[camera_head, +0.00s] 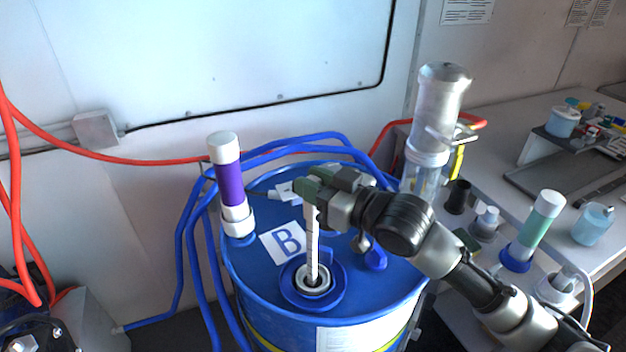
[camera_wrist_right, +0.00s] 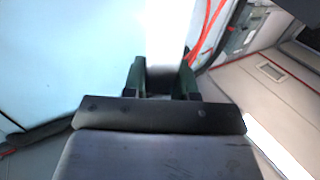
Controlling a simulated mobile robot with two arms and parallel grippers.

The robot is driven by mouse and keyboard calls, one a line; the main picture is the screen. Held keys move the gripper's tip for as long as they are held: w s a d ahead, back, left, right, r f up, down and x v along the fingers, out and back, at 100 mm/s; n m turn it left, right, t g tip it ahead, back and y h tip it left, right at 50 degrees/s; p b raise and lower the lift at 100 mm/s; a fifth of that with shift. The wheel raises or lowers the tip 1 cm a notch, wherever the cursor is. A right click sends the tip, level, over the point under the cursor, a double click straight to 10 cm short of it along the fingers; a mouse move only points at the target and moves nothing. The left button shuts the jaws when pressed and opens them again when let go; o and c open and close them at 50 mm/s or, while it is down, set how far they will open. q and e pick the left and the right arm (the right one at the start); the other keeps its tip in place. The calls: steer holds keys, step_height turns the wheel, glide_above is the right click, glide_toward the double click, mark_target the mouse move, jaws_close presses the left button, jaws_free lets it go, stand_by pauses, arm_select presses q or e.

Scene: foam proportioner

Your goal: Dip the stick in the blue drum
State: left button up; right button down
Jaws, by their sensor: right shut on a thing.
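The white stick (camera_head: 312,245) stands nearly upright over the blue drum (camera_head: 345,255), which bears a label "B". The stick's lower end is inside the round opening (camera_head: 292,296) in the drum's lid, so its tip is hidden. My right gripper (camera_head: 314,188) is shut on the upper part of the stick, above the lid. In the right wrist view, the stick (camera_wrist_right: 166,40) is a blurred white shape between the green fingertips (camera_wrist_right: 160,78). My left gripper is not in view.
A purple and white tube (camera_head: 228,184) stands at the lid's left edge. Blue hoses (camera_head: 290,144) loop behind the drum. A clear cylinder (camera_head: 436,115) and a green and white tube (camera_head: 538,225) stand at right, by a bench (camera_head: 490,165). A blue cap (camera_head: 376,258) lies on the lid.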

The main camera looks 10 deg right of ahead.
steer(key=shift+f+b, duration=3.7)
steer(key=shift+f, duration=2.7)
step_height(320, 180, up, 21)
steer(key=p, duration=1.9)
steer(key=shift+f, duration=0.1)
steer(key=shift+r, duration=0.2)
step_height(320, 180, up, 5)
glide_above(316, 237)
steer(key=shift+w+a+r, duration=0.1)
steer(key=shift+w+a, duration=0.1)
steer(key=shift+w, duration=0.05)
